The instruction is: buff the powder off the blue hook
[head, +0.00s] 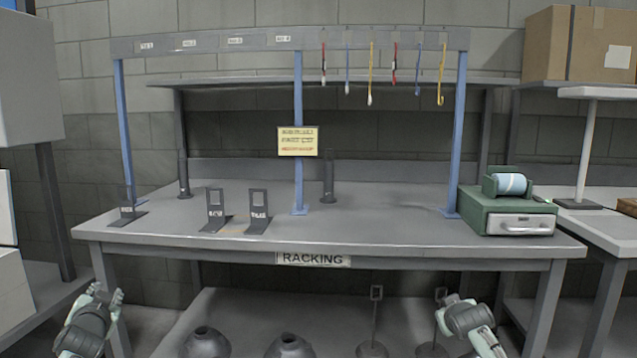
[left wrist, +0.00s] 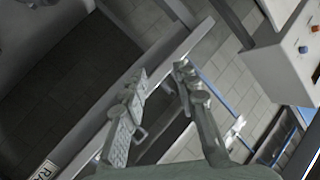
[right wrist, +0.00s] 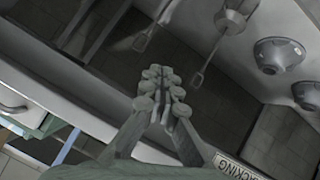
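Several thin hooks hang in a row from the grey rack rail (head: 400,38). Two of them are blue: the left blue hook (head: 347,65) ends in a whitish tip, and the right blue hook (head: 418,65) looks blue down to its end. Red and yellow hooks hang beside them. The lettering on the yellow sign (head: 298,141) is too small to read. My left gripper (head: 116,295) is low at the bench's front left, open and empty in the left wrist view (left wrist: 160,70). My right gripper, below the bench front, has its fingertips together and empty in the right wrist view (right wrist: 161,74).
The grey bench (head: 400,220) carries several dark upright stands. A green box (head: 505,212) with a drawer and a blue-and-white roll (head: 511,184) sits at its right end. Dark domed hoods (head: 290,346) stand on the lower shelf. The bench middle is largely clear.

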